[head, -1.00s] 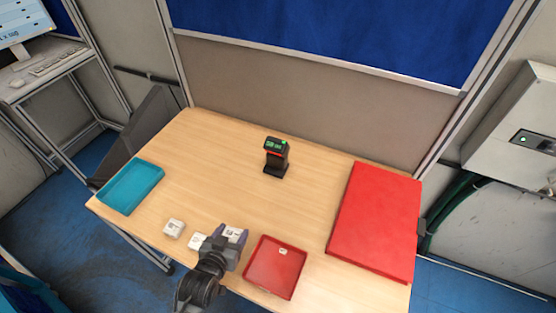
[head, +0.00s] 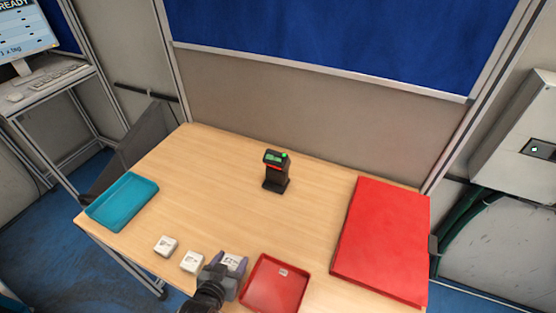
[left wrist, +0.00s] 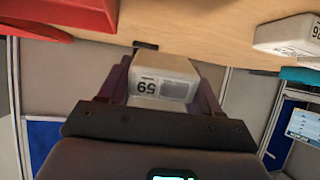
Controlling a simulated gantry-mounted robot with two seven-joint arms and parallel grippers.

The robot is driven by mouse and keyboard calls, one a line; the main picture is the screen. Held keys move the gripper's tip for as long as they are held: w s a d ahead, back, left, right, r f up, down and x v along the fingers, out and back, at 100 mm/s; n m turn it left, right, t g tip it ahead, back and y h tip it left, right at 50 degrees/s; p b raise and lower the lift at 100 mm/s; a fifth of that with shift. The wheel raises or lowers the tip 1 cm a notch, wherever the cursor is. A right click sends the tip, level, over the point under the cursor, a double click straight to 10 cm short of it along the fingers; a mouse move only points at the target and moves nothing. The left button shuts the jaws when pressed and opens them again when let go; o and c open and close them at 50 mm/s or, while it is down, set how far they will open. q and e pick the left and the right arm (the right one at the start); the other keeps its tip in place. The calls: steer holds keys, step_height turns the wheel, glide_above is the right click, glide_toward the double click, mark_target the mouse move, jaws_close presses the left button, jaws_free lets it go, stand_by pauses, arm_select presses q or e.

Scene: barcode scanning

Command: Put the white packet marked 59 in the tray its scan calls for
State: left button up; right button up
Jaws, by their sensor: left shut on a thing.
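The white packet marked 59 (left wrist: 165,82) is between the fingers of my left gripper (left wrist: 163,88) in the left wrist view, its number upside down there. In the head view my left gripper (head: 229,268) is shut on this packet (head: 233,261) near the table's front edge. The red tray (head: 274,286) is just right of the gripper. The teal tray (head: 121,202) lies at the left end of the table. The black scanner (head: 276,172) stands upright at the middle, with a green lit display on top. My right gripper is not in view.
Two other white packets (head: 165,246) (head: 192,262) lie left of my left gripper. A large flat red panel (head: 382,240) covers the table's right end. A monitor (head: 22,32) stands at upper left.

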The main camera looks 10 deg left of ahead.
arm_select(q)
steer(key=shift+r, duration=0.1)
step_height(320, 180, up, 10)
steer(key=w, duration=0.2)
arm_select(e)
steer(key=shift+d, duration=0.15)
arm_select(q)
step_height(320, 180, up, 13)
steer(key=p, duration=2.2)
glide_above(234, 255)
steer(key=s, duration=0.2)
steer(key=shift+s+p, duration=0.2)
steer(key=shift+p, duration=0.35)
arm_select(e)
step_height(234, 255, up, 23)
arm_select(q)
steer(key=shift+t, duration=0.3)
